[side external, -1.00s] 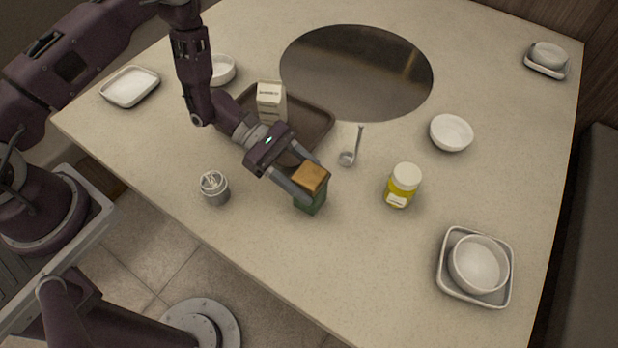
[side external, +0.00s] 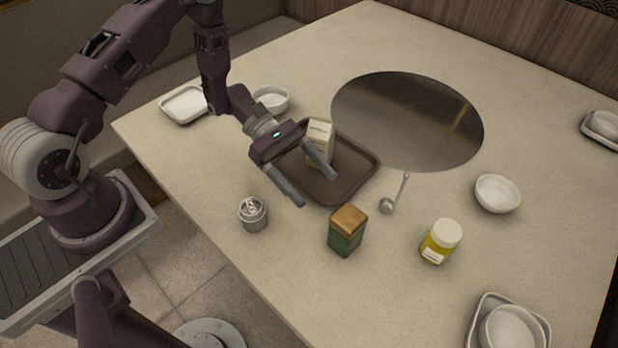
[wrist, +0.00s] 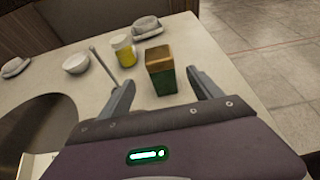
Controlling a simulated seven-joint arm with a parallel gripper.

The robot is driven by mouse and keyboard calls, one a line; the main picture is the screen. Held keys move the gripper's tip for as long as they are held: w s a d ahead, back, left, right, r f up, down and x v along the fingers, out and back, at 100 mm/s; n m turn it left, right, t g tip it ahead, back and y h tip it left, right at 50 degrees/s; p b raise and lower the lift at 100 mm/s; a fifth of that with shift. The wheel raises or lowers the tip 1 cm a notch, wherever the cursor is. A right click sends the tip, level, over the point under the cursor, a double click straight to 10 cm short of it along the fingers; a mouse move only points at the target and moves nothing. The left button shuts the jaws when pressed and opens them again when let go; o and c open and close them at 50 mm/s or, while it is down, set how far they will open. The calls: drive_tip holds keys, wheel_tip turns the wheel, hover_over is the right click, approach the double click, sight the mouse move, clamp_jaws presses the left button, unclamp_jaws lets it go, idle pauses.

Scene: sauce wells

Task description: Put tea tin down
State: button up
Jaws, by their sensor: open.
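The tea tin (side external: 346,234) is a green box with an orange-brown top. My gripper (side external: 318,188) is open and empty, up and to the left of the tin in the side view, above the brown tray's near side. Both fingers show in the wrist view (wrist: 162,88), spread apart with clear space between them.
A grey shaker (side external: 252,213) stands left of the tin, and a yellow jar (side external: 441,241) stands right. A ladle (side external: 393,197) lies behind. The brown tray (side external: 345,190) holds a cream carton (side external: 319,146). A white bowl (side external: 497,194) is farther right.

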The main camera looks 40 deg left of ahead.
drive_tip(key=s+r+m+g+y, duration=0.1)
drive_tip(key=s+r+m+y, duration=0.25)
drive_tip(key=r+m, duration=0.45)
drive_tip(key=s+r+m+g+y, duration=0.1)
drive_tip(key=s+r+m+y, duration=0.3)
drive_tip(key=r, duration=0.8)
drive_tip(key=s+a+r+m+t+y, duration=0.6)
drive_tip(key=s+a+r+t, duration=0.1)
drive_tip(key=s, duration=0.5)
drive_tip(key=shift+a+r+t, duration=0.3)
drive_tip(key=shift+a+r, duration=0.05)
drive_tip(key=shift+a, duration=0.5)
